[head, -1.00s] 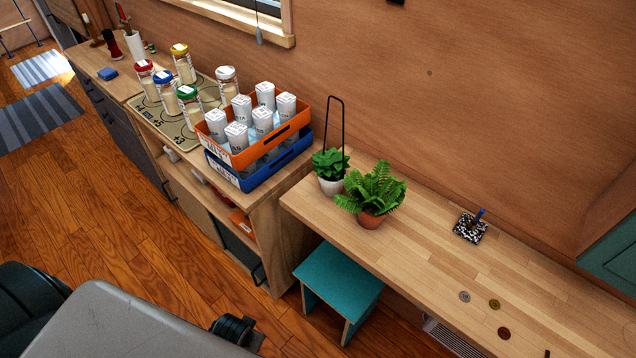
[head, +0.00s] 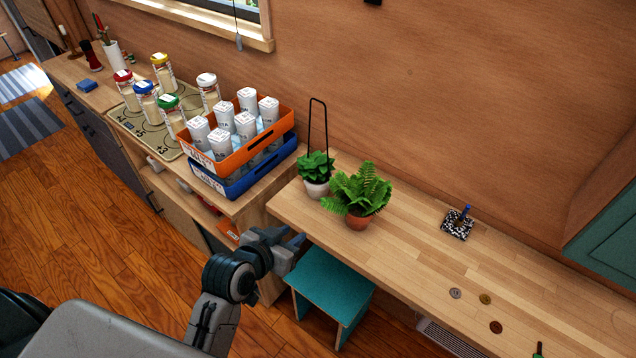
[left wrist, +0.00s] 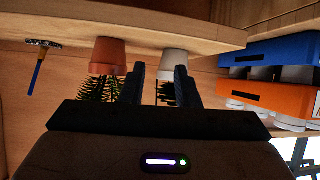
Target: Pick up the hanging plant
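The hanging plant (head: 317,170) is a leafy green succulent in a white pot with a tall black wire hanger. It stands upright on the wooden counter (head: 400,245), near its left end. My left gripper (head: 297,242) is in front of the counter edge, apart from the plant. The left wrist view is upside down; there the white pot (left wrist: 173,64) shows beyond and between the two dark fingers (left wrist: 160,80). They are spread with nothing between them. The fingers partly hide its leaves. My right gripper is in neither view.
A fern in a terracotta pot (head: 357,220) stands close to the right of the hanging plant. An orange crate (head: 235,160) of white cartons sits on a blue crate (head: 222,188) to the left. A teal stool (head: 332,285) is below the counter. Coins lie further right.

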